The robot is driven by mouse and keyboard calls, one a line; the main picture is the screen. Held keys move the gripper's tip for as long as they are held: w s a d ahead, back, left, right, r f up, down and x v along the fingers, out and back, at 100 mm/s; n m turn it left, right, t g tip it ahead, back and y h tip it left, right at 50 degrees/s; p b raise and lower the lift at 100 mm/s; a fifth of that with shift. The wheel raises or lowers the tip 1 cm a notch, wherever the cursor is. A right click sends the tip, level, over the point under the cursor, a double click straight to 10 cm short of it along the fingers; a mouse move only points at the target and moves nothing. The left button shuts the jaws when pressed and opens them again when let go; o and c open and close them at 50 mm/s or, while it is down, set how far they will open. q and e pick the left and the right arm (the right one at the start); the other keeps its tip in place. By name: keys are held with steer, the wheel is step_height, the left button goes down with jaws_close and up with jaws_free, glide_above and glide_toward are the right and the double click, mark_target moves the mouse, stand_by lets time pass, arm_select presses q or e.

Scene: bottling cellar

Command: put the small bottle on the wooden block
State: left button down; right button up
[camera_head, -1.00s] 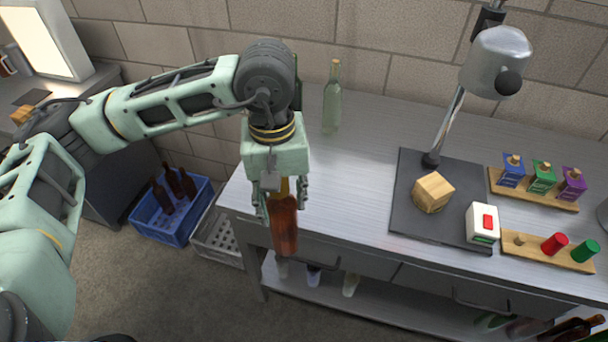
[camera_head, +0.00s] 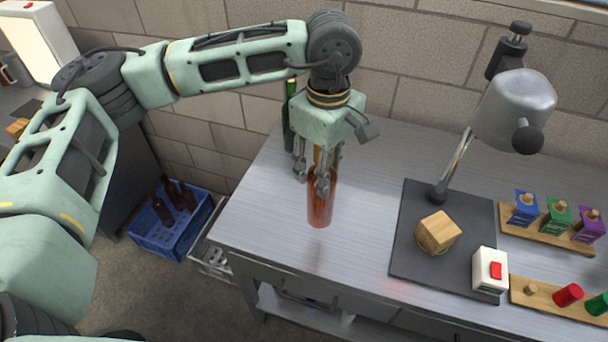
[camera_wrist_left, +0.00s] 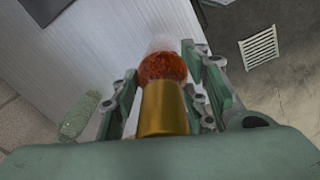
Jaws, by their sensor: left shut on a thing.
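My left gripper (camera_head: 318,182) is shut on the gold-foiled neck of an amber bottle (camera_head: 320,208). The bottle hangs upright over the left part of the table; I cannot tell if its base touches the top. In the left wrist view, the gold neck (camera_wrist_left: 163,112) is between the fingers, with the amber body (camera_wrist_left: 163,68) beyond. The wooden block (camera_head: 438,232), a light cube, sits on a dark mat (camera_head: 415,262) to the right of the bottle, its visible top bare. My right gripper is not in view.
A dark green bottle (camera_head: 290,120) stands behind my left gripper, partly hidden. A grey lamp-like head on a stand (camera_head: 515,110) rises behind the block. A white box with a red button (camera_head: 490,270) is right of it. Wooden racks (camera_head: 545,238) stand farther right. Table between bottle and mat is clear.

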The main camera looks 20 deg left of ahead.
arm_select(q)
steer(key=w+a+f+p, duration=0.3)
steer(key=a+f, duration=0.1)
steer(key=f, duration=0.3)
steer(key=shift+w+a+f+p, duration=0.2)
steer(key=shift+a+p, duration=0.2)
steer(key=shift+f, duration=0.15)
steer(key=c, duration=1)
jaws_free()
steer(key=shift+s, duration=0.1)
